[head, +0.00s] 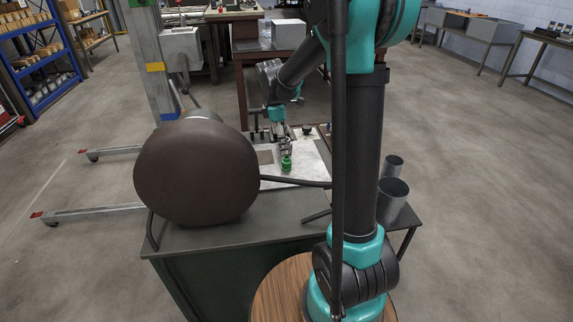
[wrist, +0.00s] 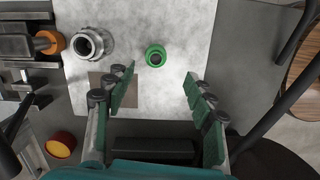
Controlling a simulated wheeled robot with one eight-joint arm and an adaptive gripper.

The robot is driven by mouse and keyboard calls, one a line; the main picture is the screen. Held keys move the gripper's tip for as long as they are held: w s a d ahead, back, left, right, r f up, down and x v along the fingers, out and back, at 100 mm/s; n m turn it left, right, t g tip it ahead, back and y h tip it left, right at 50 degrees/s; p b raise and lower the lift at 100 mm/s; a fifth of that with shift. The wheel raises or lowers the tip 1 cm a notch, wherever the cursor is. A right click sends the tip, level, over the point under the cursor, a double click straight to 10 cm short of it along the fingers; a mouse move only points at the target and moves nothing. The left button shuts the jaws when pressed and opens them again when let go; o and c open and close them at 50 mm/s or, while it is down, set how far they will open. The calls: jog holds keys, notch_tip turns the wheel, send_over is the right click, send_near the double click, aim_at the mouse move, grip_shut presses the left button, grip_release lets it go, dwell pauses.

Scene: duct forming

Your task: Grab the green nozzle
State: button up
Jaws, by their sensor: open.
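The green nozzle (wrist: 156,55) stands on a pale grey sheet (wrist: 222,20) in the wrist view, seen from above with its dark opening facing up. It also shows in the head view (head: 286,164), small, just below my gripper. My gripper (wrist: 157,95) is open, with its green-padded fingers wide apart and nothing between them. In the wrist view the nozzle lies ahead of the fingertips, roughly in line with the gap. The head view shows my gripper (head: 284,143) above the sheet; whether it touches the nozzle there is hard to tell.
A grey metal fitting (wrist: 93,44) stands left of the nozzle, beside an orange-ended tool (wrist: 48,42). A red and yellow round part (wrist: 61,144) is lower left. In the head view a large brown disc (head: 196,171) stands left on the workbench (head: 225,238). Metal cylinders (head: 393,195) stand right.

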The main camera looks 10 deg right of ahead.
aim_at(286, 158)
jog(key=f, duration=0.2)
jog(key=shift+d+f, duration=0.2)
jog(key=shift+f, duration=0.1)
jog(key=shift+w+d+f, duration=0.15)
jog(key=shift+f, duration=1.2)
jog(key=shift+w+d+f, duration=0.1)
jog(key=shift+d+f, duration=0.05)
jog(key=shift+f, duration=1.15)
jog(key=shift+c, duration=0.2)
jog(key=c, duration=1)
jog(key=shift+r, duration=0.1)
